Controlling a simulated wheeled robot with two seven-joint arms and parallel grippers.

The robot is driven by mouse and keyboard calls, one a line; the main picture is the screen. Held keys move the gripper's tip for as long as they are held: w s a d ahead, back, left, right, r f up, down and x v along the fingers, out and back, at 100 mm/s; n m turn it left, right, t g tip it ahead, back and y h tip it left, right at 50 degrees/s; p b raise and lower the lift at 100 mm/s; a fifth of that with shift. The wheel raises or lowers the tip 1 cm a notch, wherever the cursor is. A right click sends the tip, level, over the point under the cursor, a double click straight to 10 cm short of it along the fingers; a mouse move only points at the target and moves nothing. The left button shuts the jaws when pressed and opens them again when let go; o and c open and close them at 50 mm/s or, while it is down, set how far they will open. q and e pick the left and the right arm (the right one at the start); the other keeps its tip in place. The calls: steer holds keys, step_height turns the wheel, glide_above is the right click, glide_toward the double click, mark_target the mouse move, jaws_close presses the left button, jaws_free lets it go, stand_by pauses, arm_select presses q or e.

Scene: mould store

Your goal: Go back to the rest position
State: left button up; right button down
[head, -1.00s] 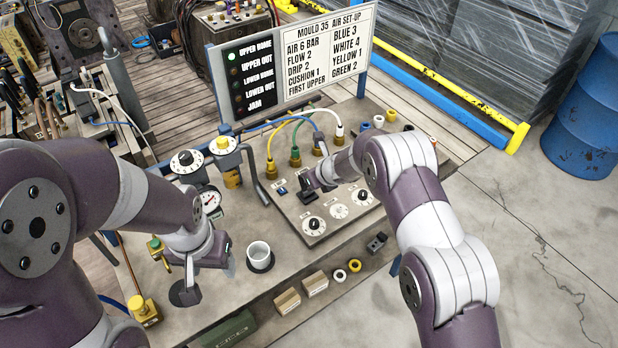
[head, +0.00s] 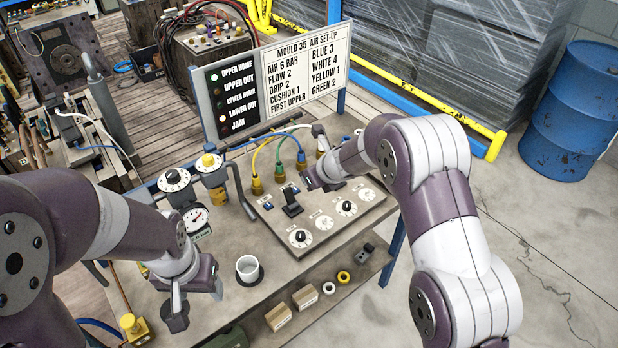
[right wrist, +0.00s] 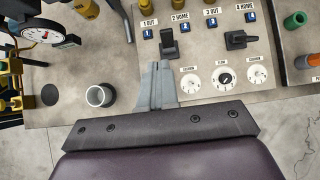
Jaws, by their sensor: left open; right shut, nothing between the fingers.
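My left gripper (head: 188,302) is open and empty over the left front of the bench (head: 215,265), left of a white cup (head: 248,268). My right gripper (head: 315,178) is over the valve panel (head: 325,222), partly hidden by its wrist in the head view. In the right wrist view its fingers (right wrist: 157,85) are shut and empty, in front of the 1 OUT / 2 HOME lever (right wrist: 168,44). That black lever also stands in the head view (head: 291,203). A second lever (right wrist: 240,40) sits between 3 OUT and 4 HOME.
A sign board (head: 302,70) stands behind the panel, with coloured hoses between. A gauge (head: 195,219) and regulator knobs are at the left. Two small boxes (head: 304,297) lie on the lower shelf. A blue drum (head: 572,112) stands on the floor, which is clear at right.

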steer(key=s+d+f+n+g+h, duration=0.1)
steer(key=s+d+f+n+g, duration=0.1)
steer(key=s+n, duration=0.5)
steer(key=s+d+f+n+g, duration=0.1)
steer(key=s+f+n+g, duration=0.1)
steer(key=s+n, duration=0.45)
arm_select(q)
step_height(320, 180, down, 5)
steer(key=b, duration=0.4)
steer(key=shift+w+r+b, duration=0.15)
steer(key=shift+b, duration=0.2)
arm_select(e)
steer(key=s+d+r+n+h, duration=0.1)
steer(key=s+d+n+h, duration=0.1)
steer(key=s+d+n, duration=0.4)
steer(key=s+d+r+n+g+h, duration=0.1)
steer(key=s+d+r+n, duration=0.1)
steer(key=s+d+n, duration=0.4)
steer(key=s+n, duration=0.3)
steer(key=s, duration=0.2)
steer(key=shift+d+r+h, duration=0.25)
steer(key=shift+d+h, duration=0.05)
steer(key=shift+h, duration=0.1)
steer(key=shift+s+n, duration=0.25)
steer(key=shift+w, duration=0.15)
